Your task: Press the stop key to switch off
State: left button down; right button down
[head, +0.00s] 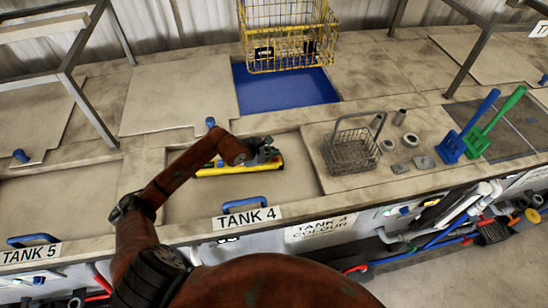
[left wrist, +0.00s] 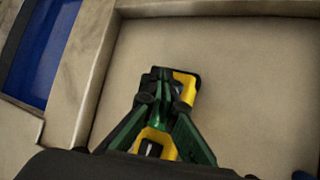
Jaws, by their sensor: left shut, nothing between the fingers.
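A long yellow control box (head: 240,170) lies on the pale recessed lid of tank 4 in the head view. My left gripper (head: 272,153) is above the right part of this box, with its fingers shut and empty. In the left wrist view the shut fingers (left wrist: 160,76) cover much of the yellow box (left wrist: 186,86), and a yellow part with a dark and pale patch shows between the finger links. The stop key cannot be made out; the gripper and arm hide part of the box. Whether the fingertips touch the box I cannot tell. My right gripper is out of view.
A grey wire basket (head: 352,155) stands right of the lid, with small metal pieces beside it. Blue (head: 451,147) and green (head: 477,143) handled tools stand further right. A yellow wire basket (head: 288,40) is behind, over the blue tank opening (head: 265,98). The lid's front is clear.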

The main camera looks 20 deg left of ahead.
aim_at(274, 159)
pick_arm(q)
jog(key=shift+r+p, duration=0.9)
jog(key=shift+r, duration=1.6)
